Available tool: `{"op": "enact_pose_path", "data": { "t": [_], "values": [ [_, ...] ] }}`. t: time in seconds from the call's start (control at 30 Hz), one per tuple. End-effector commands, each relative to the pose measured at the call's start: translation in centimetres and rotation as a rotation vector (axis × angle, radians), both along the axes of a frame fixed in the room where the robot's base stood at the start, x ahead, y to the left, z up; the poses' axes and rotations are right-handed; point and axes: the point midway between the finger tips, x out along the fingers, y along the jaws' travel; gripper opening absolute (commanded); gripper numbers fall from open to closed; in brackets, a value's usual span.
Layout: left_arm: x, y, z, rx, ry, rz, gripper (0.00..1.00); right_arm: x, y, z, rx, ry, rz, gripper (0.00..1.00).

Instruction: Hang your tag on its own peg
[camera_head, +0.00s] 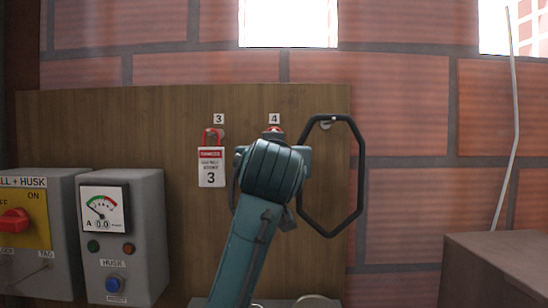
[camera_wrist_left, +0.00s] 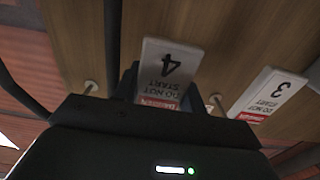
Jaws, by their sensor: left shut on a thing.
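My left gripper (camera_wrist_left: 163,92) is shut on a white and red tag marked 4 (camera_wrist_left: 166,68), which reads upside down in the left wrist view. In the head view my left gripper (camera_head: 272,145) is in front of the board, just below the label 4 (camera_head: 274,118). A small red part shows above it. Peg 4 is hidden there by my wrist, so I cannot tell whether the tag touches it. A tag marked 3 (camera_head: 211,167) hangs by a red loop under the label 3 (camera_head: 219,118); it also shows in the left wrist view (camera_wrist_left: 268,95).
A black loop (camera_head: 358,190) hangs on a peg (camera_head: 326,124) right of my wrist, close to it. Grey control boxes (camera_head: 150,230) stand at the left. A brown block (camera_head: 500,255) is at the lower right. Bare pegs (camera_wrist_left: 90,88) show in the left wrist view.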

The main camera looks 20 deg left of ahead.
Motion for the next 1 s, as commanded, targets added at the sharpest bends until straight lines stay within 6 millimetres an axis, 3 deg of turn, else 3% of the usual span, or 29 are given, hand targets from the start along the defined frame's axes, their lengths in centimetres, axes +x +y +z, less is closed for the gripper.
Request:
{"op": "enact_pose_path", "data": {
  "t": [0.03, 0.07, 0.37, 0.73, 1.0],
  "values": [
    [0.0, 0.0, 0.0, 0.000, 0.000, 0.000, 0.19, 0.0, 0.0, 0.0, 0.000, -0.001, 0.000, 0.00],
    [0.0, 0.0, 0.0, 0.000, 0.000, 0.000, 0.42, 0.0, 0.0, 0.0, 0.000, -0.001, 0.000, 0.00],
    [0.0, 0.0, 0.0, 0.000, -0.001, 0.000, 0.66, 0.0, 0.0, 0.1, 0.000, -0.001, 0.000, 0.00],
    [-1.0, -0.4, -0.1, 0.000, -0.002, -0.002, 0.67, 0.1, 0.0, -0.4, 0.002, -0.003, -0.001, 0.00],
    [-6.3, -2.0, -0.2, -0.002, -0.007, -0.005, 0.67, 0.6, 0.3, -1.0, 0.021, -0.027, -0.011, 0.00]
  ]
}}
